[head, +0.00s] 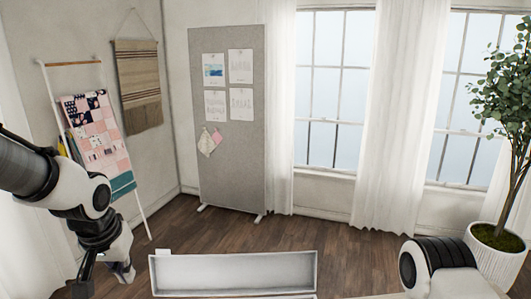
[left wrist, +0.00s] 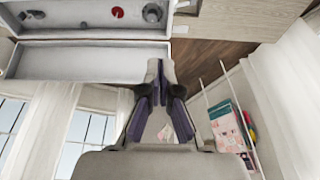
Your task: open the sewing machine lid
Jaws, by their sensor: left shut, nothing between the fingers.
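The sewing machine lid (head: 235,274) stands open at the bottom of the head view, a white shallow panel with raised rims, its hollow inside facing me. In the left wrist view the lid (left wrist: 85,62) lies along an open white compartment (left wrist: 50,32) holding small parts. My left gripper (left wrist: 160,70) is shut and empty. In that view its tips are by the lid's right end; I cannot tell whether they touch it. In the head view my left arm is left of the lid. My right gripper is out of view; only part of that arm shows.
A red round piece (left wrist: 117,12) and a grey round part (left wrist: 153,13) sit in the compartment. A wooden surface (left wrist: 235,17) adjoins it. A quilt rack (head: 95,135), grey pinboard (head: 228,150) and potted plant (head: 500,240) stand farther off. The wooden floor (head: 215,235) between is clear.

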